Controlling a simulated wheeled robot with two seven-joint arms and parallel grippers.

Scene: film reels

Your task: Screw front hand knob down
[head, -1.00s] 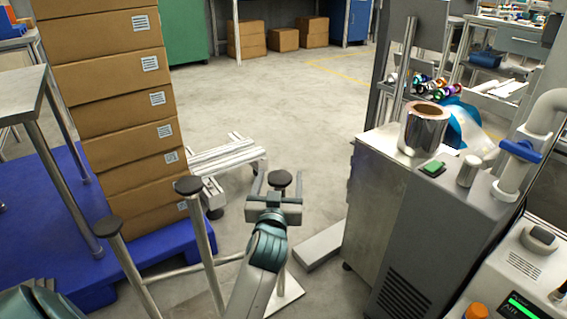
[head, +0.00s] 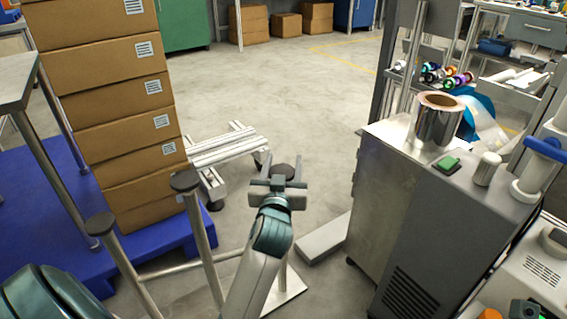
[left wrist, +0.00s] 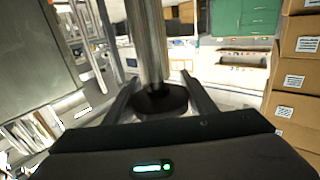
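A dark round hand knob (head: 284,171) tops a metal post standing on a pale floor plate. My left gripper (head: 287,180) is at this knob, with its fingers on either side of it. In the left wrist view the dark disc of the knob (left wrist: 160,101) fills the gap between the fingers, which appear to touch its edges. A metal post (left wrist: 147,40) shows beyond the disc. Two more dark knobs top posts to the left, one in the middle (head: 185,180) and one nearer (head: 100,223). My right gripper is not in view.
Stacked cardboard boxes (head: 125,120) stand on a blue pallet (head: 60,190) at left. A metal cabinet (head: 400,210) bearing a foil roll (head: 438,122) stands at right. A low aluminium frame (head: 228,150) lies behind the knob. Open floor (head: 280,85) extends beyond.

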